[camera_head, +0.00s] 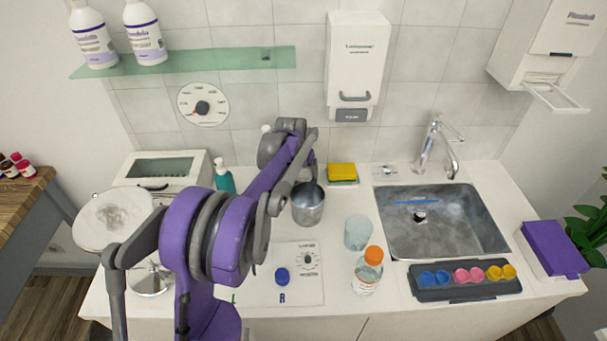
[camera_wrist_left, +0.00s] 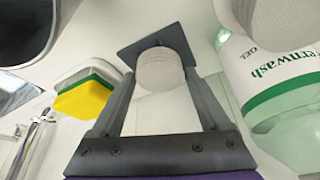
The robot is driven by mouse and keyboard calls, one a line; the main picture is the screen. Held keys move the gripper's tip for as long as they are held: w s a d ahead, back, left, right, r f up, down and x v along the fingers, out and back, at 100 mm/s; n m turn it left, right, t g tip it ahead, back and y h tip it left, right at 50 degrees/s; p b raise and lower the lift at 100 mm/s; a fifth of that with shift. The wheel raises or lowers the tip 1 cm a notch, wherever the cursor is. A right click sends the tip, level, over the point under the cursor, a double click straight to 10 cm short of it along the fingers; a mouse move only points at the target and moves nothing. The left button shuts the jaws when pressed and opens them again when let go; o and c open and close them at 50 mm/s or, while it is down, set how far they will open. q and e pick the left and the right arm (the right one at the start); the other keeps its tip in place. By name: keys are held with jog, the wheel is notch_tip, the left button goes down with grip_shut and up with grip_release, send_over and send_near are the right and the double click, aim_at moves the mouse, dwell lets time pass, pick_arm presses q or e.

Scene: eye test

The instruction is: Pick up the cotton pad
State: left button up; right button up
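A pale round thing, which looks like the cotton pad (camera_wrist_left: 161,72), lies in front of a dark square plate (camera_wrist_left: 150,38) in the left wrist view. It shows between the two fingers of my left gripper (camera_wrist_left: 160,85). The fingers stand apart, and I cannot tell whether they touch the pad. In the head view my left gripper (camera_head: 309,172) is above the back of the counter, behind the metal cup and mostly hidden by my own arm. I cannot make out the cotton pad in the head view. My right gripper is not in view.
A metal cup (camera_head: 308,207), a yellow sponge (camera_head: 342,171) and a teal bottle (camera_head: 224,182) stand close to the left gripper. A clear tumbler (camera_head: 358,233) and an orange-capped bottle (camera_head: 368,272) are in front. The sink (camera_head: 450,235) is to the right.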

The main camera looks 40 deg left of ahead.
aim_at(303, 171)
pick_arm(q)
jog(key=c, duration=1)
notch_tip(303, 171, up, 10)
jog(key=shift+r, duration=0.1)
jog(key=shift+c, duration=0.3)
